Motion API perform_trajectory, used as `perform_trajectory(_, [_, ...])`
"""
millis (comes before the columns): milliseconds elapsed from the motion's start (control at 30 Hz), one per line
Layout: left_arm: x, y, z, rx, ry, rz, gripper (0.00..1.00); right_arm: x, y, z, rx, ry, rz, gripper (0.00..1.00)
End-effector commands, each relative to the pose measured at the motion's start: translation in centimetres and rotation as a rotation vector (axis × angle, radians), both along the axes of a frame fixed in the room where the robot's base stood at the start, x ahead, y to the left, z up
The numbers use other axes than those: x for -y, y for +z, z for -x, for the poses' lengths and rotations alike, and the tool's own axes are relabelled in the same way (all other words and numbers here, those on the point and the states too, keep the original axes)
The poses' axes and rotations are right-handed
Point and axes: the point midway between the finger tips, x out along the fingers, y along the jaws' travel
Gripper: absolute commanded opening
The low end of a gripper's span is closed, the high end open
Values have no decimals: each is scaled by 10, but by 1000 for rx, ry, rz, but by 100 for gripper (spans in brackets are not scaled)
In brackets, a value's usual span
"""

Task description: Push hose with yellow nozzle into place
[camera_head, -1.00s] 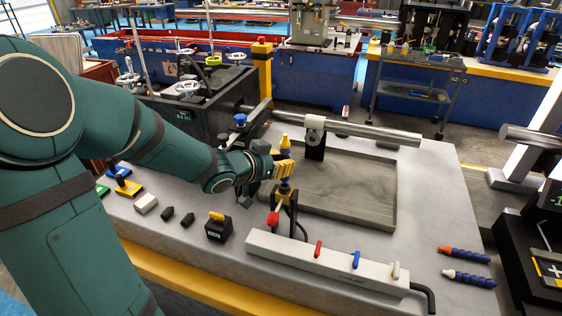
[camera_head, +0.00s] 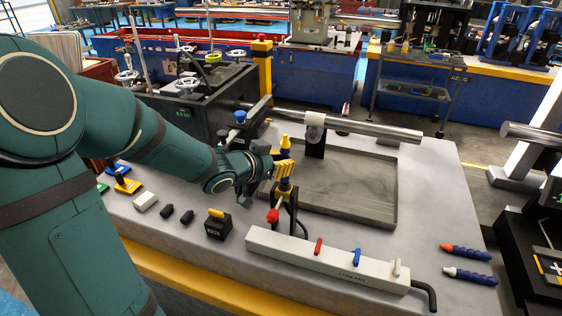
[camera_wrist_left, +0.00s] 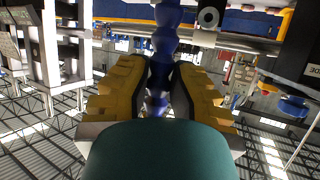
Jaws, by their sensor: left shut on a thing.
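The blue segmented hose stands roughly upright, with its yellow nozzle (camera_head: 284,142) at the top in the head view. My left gripper (camera_head: 284,169) is shut on the hose below the nozzle with its yellow fingers. The blue hose (camera_wrist_left: 166,45) also shows between both fingers in the left wrist view. Blue shows below the fingers, just above a dark fitting with a red handle (camera_head: 272,216) beside the tray. Whether the hose is fully seated there I cannot tell. My right gripper is not in view.
A shallow grey tray (camera_head: 385,220) lies behind the fitting, under a steel bar (camera_head: 375,130). A white manifold (camera_head: 325,264) with red, blue and white levers stands in front. Two blue hoses, one red-tipped (camera_head: 467,252) and one pale-tipped (camera_head: 470,276), lie at right. Small blocks lie at left.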

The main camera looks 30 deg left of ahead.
Motion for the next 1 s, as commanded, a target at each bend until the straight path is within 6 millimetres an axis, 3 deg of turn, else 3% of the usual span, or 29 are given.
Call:
perform_trajectory(600, [0,-12,0,0,0,0,0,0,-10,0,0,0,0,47])
perform_trajectory(633, [0,-11,0,0,0,0,30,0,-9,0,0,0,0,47])
perform_trajectory(700, [0,-11,0,0,0,0,45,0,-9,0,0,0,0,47])
perform_trajectory(1000, [0,-11,1,0,0,0,45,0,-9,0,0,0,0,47])
